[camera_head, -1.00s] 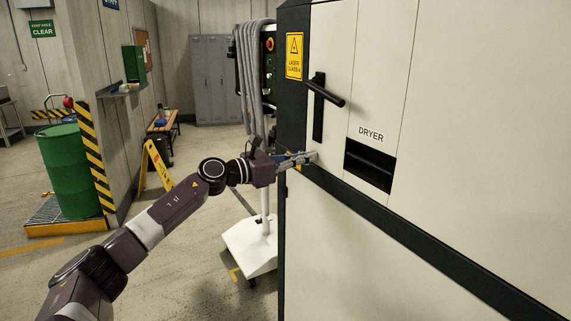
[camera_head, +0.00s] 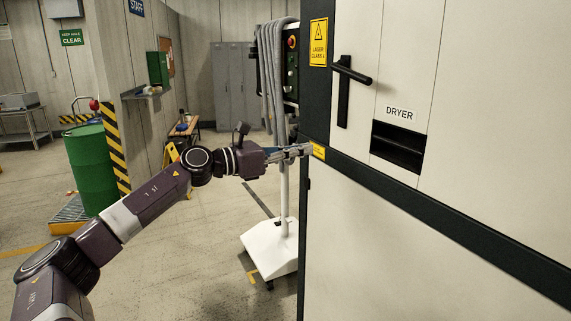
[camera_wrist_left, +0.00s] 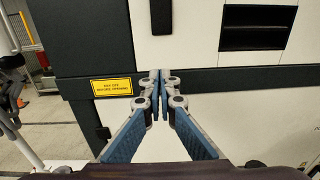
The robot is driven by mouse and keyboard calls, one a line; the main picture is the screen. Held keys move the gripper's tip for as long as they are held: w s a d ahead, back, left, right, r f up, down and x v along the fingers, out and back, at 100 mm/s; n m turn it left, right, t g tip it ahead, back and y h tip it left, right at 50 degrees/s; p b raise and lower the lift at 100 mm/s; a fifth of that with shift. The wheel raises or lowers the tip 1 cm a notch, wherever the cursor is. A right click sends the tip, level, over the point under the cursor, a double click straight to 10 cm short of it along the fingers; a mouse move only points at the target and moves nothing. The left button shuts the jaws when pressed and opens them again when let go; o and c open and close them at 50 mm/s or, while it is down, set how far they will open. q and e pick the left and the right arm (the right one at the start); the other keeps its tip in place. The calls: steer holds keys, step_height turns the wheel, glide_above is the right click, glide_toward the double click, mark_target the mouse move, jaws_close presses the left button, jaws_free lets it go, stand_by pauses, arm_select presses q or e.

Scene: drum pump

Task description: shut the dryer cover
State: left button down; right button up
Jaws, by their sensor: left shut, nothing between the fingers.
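The dryer front is a pale panel with a DRYER label (camera_head: 399,113) above a dark rectangular recess (camera_head: 398,148) on a large cabinet. I cannot tell how far its cover is open. In the left wrist view the recess (camera_wrist_left: 258,28) is at the upper right. My left gripper (camera_head: 311,150) is shut and empty at the cabinet's left edge, left of and about level with the recess. Its fingertips also show in the left wrist view (camera_wrist_left: 160,72), over the dark band below the panel. Contact with the cabinet cannot be told. My right gripper is not in view.
A black door handle (camera_head: 347,88) sticks out left of the recess. A yellow label (camera_wrist_left: 112,86) is on the cabinet's dark band. A wheeled stand with a white base (camera_head: 270,248) is close left of the cabinet. A green drum (camera_head: 92,168) stands far left.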

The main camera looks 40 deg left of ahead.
arm_select(q)
steer(key=b+v, duration=0.4)
steer(key=v, duration=0.1)
steer(key=shift+s+r, duration=0.15)
steer(key=shift+s, duration=0.05)
stand_by(0.4)
